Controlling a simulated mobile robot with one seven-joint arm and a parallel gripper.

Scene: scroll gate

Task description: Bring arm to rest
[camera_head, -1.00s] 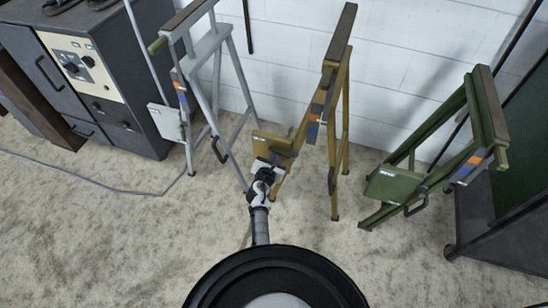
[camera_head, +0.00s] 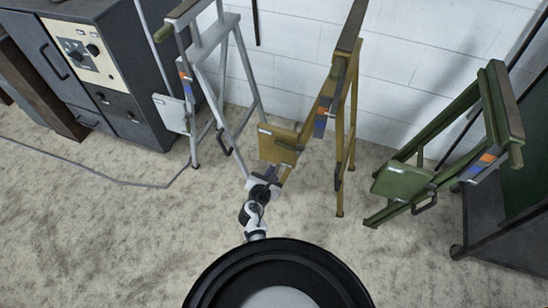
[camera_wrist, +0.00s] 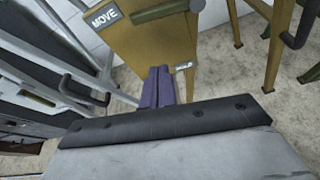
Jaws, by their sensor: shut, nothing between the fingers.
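My arm (camera_head: 256,212) reaches out from my round black body top, bent and short, in the head view. My gripper (camera_head: 284,174) is at its end, just below the ochre plate (camera_head: 277,147) of the middle stand. In the wrist view the purple fingers of my gripper (camera_wrist: 158,74) are shut together with nothing between them. They point at the ochre plate (camera_wrist: 145,45), which bears a "MOVE" label. Whether the fingertips touch the plate I cannot tell.
A grey stand (camera_head: 214,75) is at the left and an ochre stand (camera_head: 343,80) in the middle. A green stand (camera_head: 455,130) is at the right. A dark cabinet (camera_head: 115,60) stands far left. The floor (camera_head: 110,240) around my body is clear except for a cable.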

